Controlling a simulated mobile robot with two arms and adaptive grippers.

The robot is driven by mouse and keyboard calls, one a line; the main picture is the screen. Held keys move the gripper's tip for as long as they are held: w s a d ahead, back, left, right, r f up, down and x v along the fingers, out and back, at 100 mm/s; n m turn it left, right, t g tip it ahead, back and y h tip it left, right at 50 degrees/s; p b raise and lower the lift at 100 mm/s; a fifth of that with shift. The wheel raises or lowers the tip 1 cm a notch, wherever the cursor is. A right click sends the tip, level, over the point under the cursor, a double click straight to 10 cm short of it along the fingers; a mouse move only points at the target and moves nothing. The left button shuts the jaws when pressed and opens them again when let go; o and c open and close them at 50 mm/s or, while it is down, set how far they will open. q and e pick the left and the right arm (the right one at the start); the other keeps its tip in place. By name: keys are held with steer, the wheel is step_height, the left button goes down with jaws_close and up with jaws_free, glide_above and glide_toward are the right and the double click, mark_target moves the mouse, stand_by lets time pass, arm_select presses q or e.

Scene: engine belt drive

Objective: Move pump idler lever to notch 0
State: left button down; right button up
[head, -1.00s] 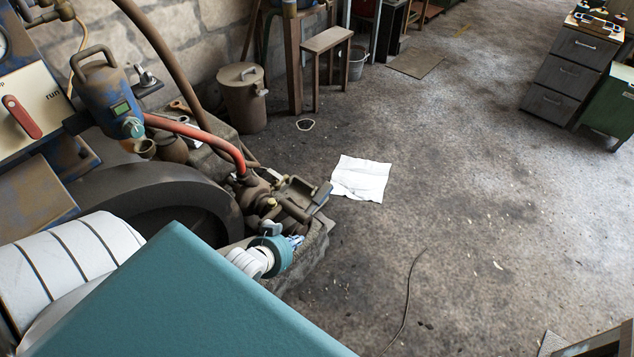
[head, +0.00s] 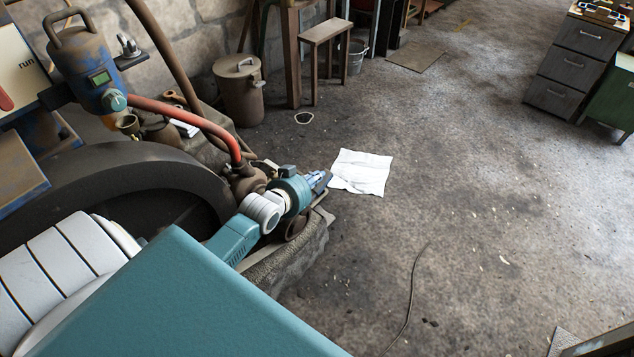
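The pump (head: 247,182) is a brown metal body at the lower end of a red hose, low on the concrete engine bed (head: 290,255). My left gripper (head: 322,180), on a teal and white wrist, is over the right part of the pump and covers most of it. I cannot make out the idler lever or its notches; that part is hidden behind my wrist and gripper. The fingers are small and seen from behind, so I cannot tell whether they are open or touch anything. My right gripper is not in view.
A large dark flywheel (head: 115,170) stands left of the pump. A red hose (head: 185,118) and a blue canister (head: 88,70) are above. A white sheet (head: 361,172) lies on the floor just beyond the gripper. The floor to the right is open, with a thin cable (head: 411,285).

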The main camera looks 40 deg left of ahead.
mark_target(321, 182)
arm_select(q)
steer(key=shift+w+a+f, duration=0.15)
steer(key=shift+w+f, duration=0.2)
steer(key=shift+f, duration=0.45)
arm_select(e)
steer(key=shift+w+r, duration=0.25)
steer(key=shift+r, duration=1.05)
arm_select(q)
steer(key=p, duration=0.1)
steer(key=g+p, duration=0.1)
steer(key=shift+w+f+p, duration=0.2)
steer(key=shift+w+p, duration=0.2)
steer(key=shift+w+f, duration=0.3)
steer(key=shift+f, duration=0.15)
steer(key=shift+w+f, duration=0.25)
steer(key=shift+f, duration=0.3)
steer(key=shift+w+f, duration=0.25)
steer(key=shift+f, duration=0.25)
steer(key=shift+w+f, duration=0.1)
steer(key=shift+f, duration=0.05)
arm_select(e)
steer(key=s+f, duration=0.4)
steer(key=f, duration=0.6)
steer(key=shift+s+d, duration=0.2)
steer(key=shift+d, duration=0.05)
